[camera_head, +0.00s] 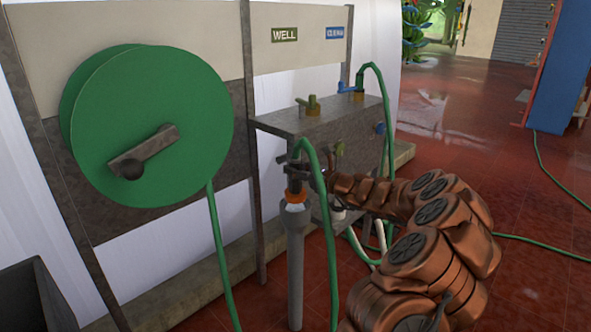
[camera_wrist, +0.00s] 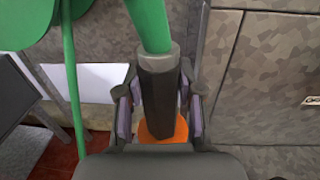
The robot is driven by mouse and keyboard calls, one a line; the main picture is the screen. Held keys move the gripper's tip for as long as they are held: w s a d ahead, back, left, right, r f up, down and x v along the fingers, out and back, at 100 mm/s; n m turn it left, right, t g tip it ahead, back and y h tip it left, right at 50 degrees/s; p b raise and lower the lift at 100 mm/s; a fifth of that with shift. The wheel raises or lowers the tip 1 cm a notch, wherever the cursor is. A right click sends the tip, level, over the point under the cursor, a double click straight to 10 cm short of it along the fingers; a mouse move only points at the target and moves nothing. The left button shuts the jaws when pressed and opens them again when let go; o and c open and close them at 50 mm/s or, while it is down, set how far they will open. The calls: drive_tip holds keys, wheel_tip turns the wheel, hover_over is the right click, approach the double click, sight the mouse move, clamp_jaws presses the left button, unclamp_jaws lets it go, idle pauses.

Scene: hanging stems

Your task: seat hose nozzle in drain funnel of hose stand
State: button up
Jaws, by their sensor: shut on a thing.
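The dark grey hose nozzle (camera_wrist: 160,88) is between my gripper's two fingers (camera_wrist: 161,108) in the wrist view, with the green hose (camera_wrist: 148,24) leaving its top. My gripper (camera_head: 303,178) is shut on the nozzle, which looks roughly upright in the head view. The orange drain funnel (camera_head: 295,195) tops a grey upright pipe (camera_head: 295,260), directly below the nozzle. In the wrist view the orange funnel (camera_wrist: 162,131) shows around the nozzle's lower end. The fingers and wrist hide part of this end, so I cannot tell how deep it sits.
A large green hose reel (camera_head: 150,125) with a crank stands left on a metal frame. A grey box (camera_head: 325,122) with valves and hoses stands close behind my gripper. A dark bin (camera_head: 38,295) is at lower left. Open red tiled floor (camera_head: 470,130) lies to the right.

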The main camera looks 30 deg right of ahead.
sight(300, 192)
drive_tip(key=shift+f, duration=0.2)
drive_tip(key=shift+f, duration=0.7)
drive_tip(key=shift+f+b, duration=0.3)
drive_tip(key=shift+f, duration=0.05)
drive_tip(key=shift+f+b, duration=0.4)
drive_tip(key=shift+f, duration=1.7)
drive_tip(key=shift+f, duration=0.3)
drive_tip(key=o, duration=1.2)
drive_tip(key=shift+v, duration=6)
